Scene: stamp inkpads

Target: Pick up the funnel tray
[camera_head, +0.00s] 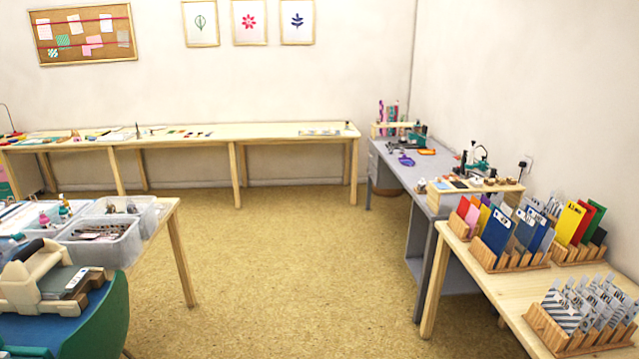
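I cannot make out a funnel tray for certain in the head view. A small purple item (405,160) and a flat orange item (427,152) lie on the grey desk (398,166) at the right back, but both are too small to identify. Neither of my grippers shows in the view.
Clear tubs (104,251) stand on the left table. A green chair (105,318) holds a beige machine-like object (30,290). Card racks (505,265) crowd the right wooden table (475,275). A long bench (270,135) lines the back wall. The middle floor (290,270) is clear.

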